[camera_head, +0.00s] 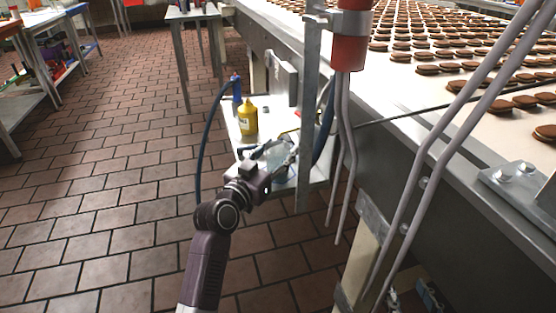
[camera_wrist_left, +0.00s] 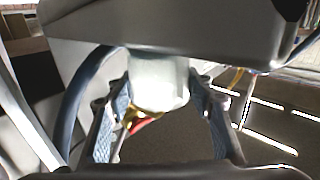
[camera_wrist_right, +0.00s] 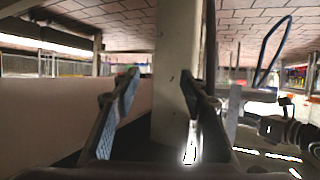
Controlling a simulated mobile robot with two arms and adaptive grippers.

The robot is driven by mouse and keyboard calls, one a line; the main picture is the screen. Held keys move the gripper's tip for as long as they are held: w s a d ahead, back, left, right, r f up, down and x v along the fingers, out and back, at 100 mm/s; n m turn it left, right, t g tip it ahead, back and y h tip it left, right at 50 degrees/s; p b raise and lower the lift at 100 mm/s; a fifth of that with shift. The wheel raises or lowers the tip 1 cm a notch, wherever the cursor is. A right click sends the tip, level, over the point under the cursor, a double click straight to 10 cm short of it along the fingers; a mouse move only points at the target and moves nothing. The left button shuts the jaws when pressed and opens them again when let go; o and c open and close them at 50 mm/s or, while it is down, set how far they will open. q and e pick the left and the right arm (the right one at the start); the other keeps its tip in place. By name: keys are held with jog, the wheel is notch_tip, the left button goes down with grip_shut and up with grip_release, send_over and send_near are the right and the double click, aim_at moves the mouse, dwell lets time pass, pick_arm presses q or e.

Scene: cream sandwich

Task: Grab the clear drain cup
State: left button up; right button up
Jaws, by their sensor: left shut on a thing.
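The clear drain cup (camera_head: 281,157) is a translucent, whitish vessel at the small metal side shelf. In the left wrist view the cup (camera_wrist_left: 158,80) sits between the two blue-padded fingers. My left gripper (camera_head: 277,154) is closed around it; its fingers (camera_wrist_left: 158,92) flank both sides of the cup. Whether the cup's base touches the shelf is hard to tell. My right gripper (camera_wrist_right: 158,84) shows only in its own wrist view. Its fingers are spread apart and empty, with a pale post behind them.
A yellow bottle (camera_head: 247,117) and a blue hose (camera_head: 203,135) are by the metal shelf (camera_head: 318,172). A vertical metal post (camera_head: 307,120) stands close right of the left gripper. The conveyor with cookies (camera_head: 440,69) fills the right. Tiled floor (camera_head: 110,220) is clear at left.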

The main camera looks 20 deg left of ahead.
pick_arm(q)
jog(key=shift+c, duration=1.2)
jog(key=shift+r, duration=0.1)
